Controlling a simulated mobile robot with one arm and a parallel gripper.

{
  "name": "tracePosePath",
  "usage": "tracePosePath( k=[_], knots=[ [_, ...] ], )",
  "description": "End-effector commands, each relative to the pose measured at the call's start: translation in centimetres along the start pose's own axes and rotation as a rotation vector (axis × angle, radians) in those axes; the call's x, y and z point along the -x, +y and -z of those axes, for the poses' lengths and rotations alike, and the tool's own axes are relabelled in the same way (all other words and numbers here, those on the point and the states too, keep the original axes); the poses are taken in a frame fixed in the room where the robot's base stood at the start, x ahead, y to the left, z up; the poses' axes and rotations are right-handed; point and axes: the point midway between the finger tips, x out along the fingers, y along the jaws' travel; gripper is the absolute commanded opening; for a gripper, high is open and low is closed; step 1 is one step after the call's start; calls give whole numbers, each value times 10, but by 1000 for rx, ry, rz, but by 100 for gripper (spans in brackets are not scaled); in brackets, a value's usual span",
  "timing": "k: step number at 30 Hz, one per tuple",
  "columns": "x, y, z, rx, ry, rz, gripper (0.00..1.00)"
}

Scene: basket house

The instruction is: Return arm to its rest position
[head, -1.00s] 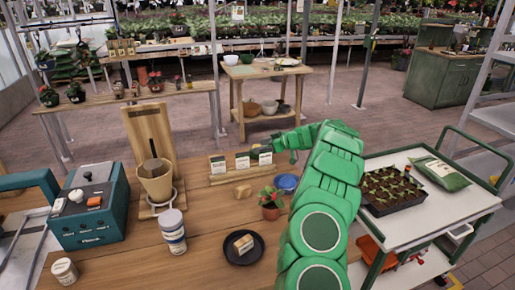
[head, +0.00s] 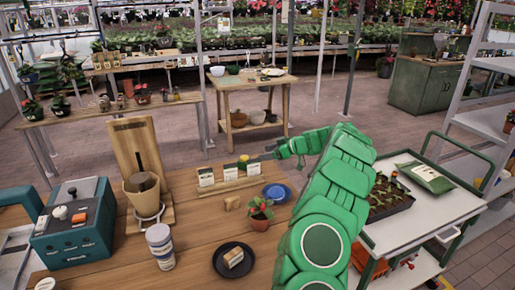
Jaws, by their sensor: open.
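My green arm rises from the lower right of the head view and bends left over the wooden workbench (head: 190,265). My gripper (head: 268,155) is at the end of the forearm, above and just right of a wooden rack (head: 229,184) with three white-labelled packets. The gripper is open and small in view, and I see nothing held in it. A small yellow-and-green thing (head: 243,161) shows behind the packets. A blue bowl (head: 277,193) and a potted red-flowered plant (head: 260,214) stand below the forearm, left of my upper arm.
A black plate (head: 222,266) with a small block, stacked white tubs (head: 160,247), a tan pot (head: 143,194) and a teal machine (head: 73,232) are on the bench. A white cart (head: 425,222) with a seedling tray (head: 389,197) stands close right of my arm.

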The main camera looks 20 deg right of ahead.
Motion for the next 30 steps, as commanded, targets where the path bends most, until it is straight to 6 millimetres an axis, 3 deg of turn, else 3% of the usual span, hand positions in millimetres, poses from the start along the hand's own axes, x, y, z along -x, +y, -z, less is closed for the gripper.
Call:
tracePosePath(
  k=[5,9,11,20,30],
  knots=[
    [0,1,2,1,3,-4,70],
    [6,10,22,12,31,-48,70],
    [1,-2,30,-3,26,-22,70],
    [-19,-84,88,-104,-18,120,70],
    [-24,-197,139,-217,-144,268,70]
  ],
)
